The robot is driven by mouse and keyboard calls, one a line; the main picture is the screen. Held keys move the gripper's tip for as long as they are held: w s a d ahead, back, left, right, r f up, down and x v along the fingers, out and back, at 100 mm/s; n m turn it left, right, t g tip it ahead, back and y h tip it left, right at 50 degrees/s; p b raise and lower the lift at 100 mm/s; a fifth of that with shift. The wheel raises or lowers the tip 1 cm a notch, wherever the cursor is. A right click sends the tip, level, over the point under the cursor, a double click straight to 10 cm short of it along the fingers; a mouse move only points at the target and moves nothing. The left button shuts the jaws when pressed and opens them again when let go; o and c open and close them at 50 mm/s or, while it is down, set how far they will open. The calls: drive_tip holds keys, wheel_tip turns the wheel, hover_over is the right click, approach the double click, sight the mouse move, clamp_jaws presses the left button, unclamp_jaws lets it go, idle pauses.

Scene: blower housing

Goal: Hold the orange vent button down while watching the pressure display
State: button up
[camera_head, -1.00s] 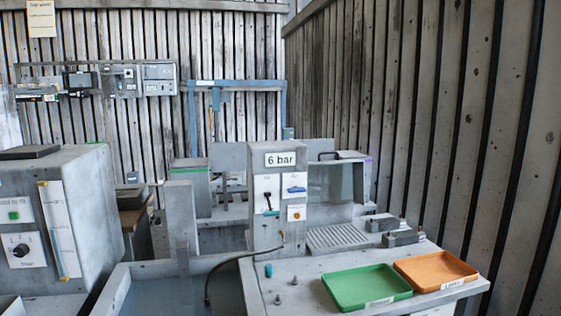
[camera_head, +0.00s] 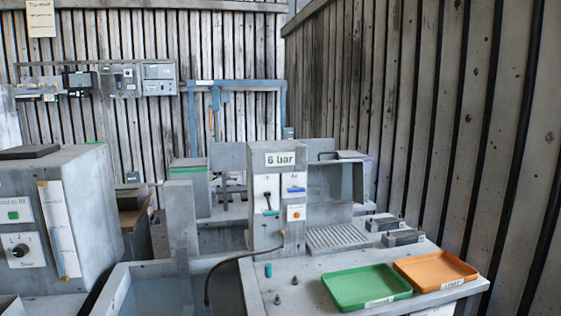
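The orange vent button (camera_head: 296,213) sits on a small white plate at the lower right of the front of a grey upright panel (camera_head: 264,232). A pale sign (camera_head: 280,159) reading "6 bar" is at the top of this panel. Below the sign are a dark lever switch (camera_head: 267,201) on a white plate at left and a white plate with a blue mark (camera_head: 294,188) at right. No other pressure display can be made out. My gripper does not show in the head view, and nothing touches the button.
A green tray (camera_head: 340,303) and an orange tray (camera_head: 404,265) stand on the bench at front right. A dark hose (camera_head: 212,272) curves from the panel down to the left. Small pegs and a teal cap (camera_head: 268,270) stand before the panel. A grey cabinet (camera_head: 85,190) is at left.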

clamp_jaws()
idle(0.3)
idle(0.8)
